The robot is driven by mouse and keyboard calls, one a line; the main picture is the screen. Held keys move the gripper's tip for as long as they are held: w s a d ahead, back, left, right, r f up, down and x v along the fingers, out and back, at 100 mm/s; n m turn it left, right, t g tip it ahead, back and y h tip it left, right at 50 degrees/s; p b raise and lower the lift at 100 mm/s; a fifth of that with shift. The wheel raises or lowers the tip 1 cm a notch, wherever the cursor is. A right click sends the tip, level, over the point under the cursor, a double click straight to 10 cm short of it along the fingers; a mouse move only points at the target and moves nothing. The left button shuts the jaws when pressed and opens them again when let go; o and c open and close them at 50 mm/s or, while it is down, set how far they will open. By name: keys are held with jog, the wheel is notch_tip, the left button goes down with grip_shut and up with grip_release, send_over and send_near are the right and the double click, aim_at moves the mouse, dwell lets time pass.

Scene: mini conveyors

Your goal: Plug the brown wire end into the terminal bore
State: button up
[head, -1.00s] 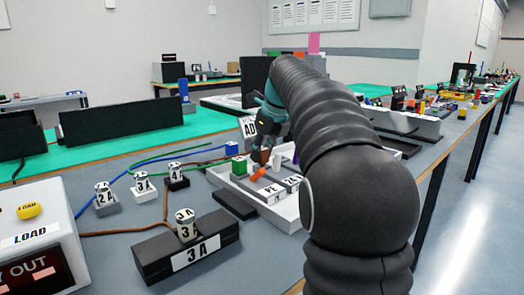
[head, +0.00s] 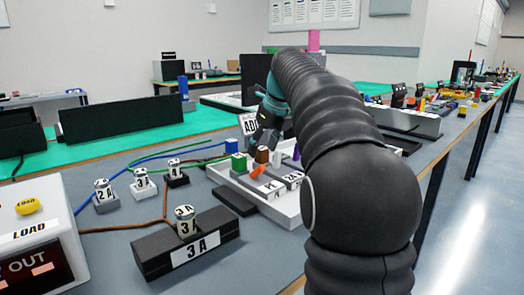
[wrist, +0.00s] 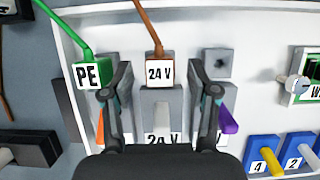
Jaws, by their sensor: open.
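The brown wire end (wrist: 160,70), a brown block labelled 24 V, stands upright at the middle grey terminal (wrist: 162,105), which also reads 24 V. Its brown wire rises from the top. In the head view the brown wire end (head: 262,155) stands beside the green block. My gripper (wrist: 160,92) is open, one finger on each side of the middle terminal, apart from the brown end. In the head view my gripper (head: 266,137) is above the tray. The bore under the brown end is hidden, so its seating depth cannot be seen.
A green wire end labelled PE (wrist: 90,75) stands at left. A grey block with an open bore (wrist: 219,62) is at right. Orange (wrist: 100,125) and purple (wrist: 228,120) levers flank the fingers. Blue blocks (wrist: 262,155) lie at lower right. A 3A block (head: 190,245) stands on the bench.

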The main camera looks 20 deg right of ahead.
jog(key=v, duration=1)
jog(key=shift+r, duration=0.15)
jog(key=shift+s, duration=0.1)
